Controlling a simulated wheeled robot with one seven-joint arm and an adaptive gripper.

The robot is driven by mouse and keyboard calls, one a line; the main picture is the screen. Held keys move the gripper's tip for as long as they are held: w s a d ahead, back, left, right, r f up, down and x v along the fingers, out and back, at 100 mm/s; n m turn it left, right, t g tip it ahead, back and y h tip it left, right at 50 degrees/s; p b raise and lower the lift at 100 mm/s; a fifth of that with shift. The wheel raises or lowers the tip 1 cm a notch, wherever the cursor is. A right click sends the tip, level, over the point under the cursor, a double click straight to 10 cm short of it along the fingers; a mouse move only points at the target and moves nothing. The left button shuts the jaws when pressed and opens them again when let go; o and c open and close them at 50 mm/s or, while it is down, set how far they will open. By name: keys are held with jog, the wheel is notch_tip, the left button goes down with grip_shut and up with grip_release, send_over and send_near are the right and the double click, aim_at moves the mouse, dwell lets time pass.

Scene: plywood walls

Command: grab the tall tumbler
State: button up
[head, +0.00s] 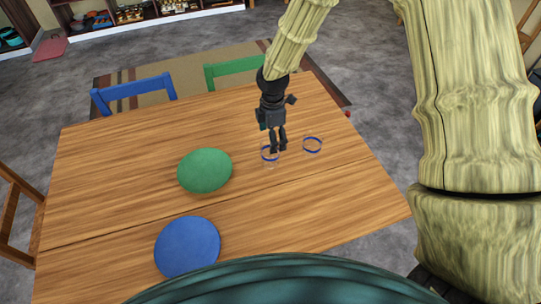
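A green round item (205,170) and a blue disc (187,246) lie on the table (110,180) to the left. A blue chair (135,92) and a green chair (233,68) stand at the far edge. The table's right part is clear.

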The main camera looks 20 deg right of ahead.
aim_at(270, 162)
jog(key=shift+a+f+p, duration=0.2)
jog(key=shift+f+p, duration=0.4)
jog(key=shift+f, duration=1)
jog(key=shift+a+f+p, duration=0.15)
jog(key=shift+f+p, duration=0.45)
jog(key=shift+f, duration=1.65)
jog(key=shift+c, duration=0.5)
jog(key=c, duration=1)
